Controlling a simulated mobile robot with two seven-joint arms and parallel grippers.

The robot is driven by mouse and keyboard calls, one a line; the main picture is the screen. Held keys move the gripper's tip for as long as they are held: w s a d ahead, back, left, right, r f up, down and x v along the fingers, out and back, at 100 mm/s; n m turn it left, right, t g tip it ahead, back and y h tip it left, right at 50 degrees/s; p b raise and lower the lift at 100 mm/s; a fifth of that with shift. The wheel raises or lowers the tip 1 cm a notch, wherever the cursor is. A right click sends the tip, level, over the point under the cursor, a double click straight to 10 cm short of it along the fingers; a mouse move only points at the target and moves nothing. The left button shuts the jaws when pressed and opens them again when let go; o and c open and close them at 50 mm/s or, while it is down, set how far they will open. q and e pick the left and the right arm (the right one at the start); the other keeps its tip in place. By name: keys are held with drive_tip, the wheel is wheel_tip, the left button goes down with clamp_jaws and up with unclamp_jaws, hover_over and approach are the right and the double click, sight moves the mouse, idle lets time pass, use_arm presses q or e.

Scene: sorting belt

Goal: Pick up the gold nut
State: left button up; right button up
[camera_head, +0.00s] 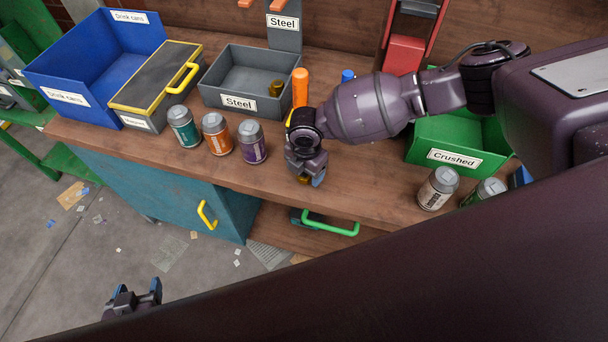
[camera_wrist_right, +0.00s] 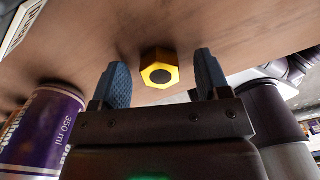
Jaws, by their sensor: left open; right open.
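The gold nut (camera_wrist_right: 159,75) is a hexagonal piece with a dark hole, resting on the wooden bench top. In the right wrist view it shows between and slightly beyond the two blue fingertips of my right gripper (camera_wrist_right: 162,80), touching neither as far as I can see. In the head view my right gripper (camera_head: 306,178) points down over the nut, and only a gold sliver of it (camera_head: 303,180) shows. My right gripper is open and empty. My left gripper (camera_head: 136,294) is open and empty, low at the lower left, over the floor in the picture.
A purple can (camera_head: 252,143), an orange can (camera_head: 217,134) and a teal can (camera_head: 184,127) stand left of my right gripper. Behind are a grey Steel bin (camera_head: 232,100) with a gold piece inside and an orange cylinder (camera_head: 300,87). A green Crushed bin (camera_head: 440,157) stands right.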

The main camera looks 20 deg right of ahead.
drive_tip(key=shift+f, duration=0.3)
drive_tip(key=shift+c, duration=0.3)
drive_tip(key=c, duration=1)
drive_tip(key=shift+r, duration=0.1)
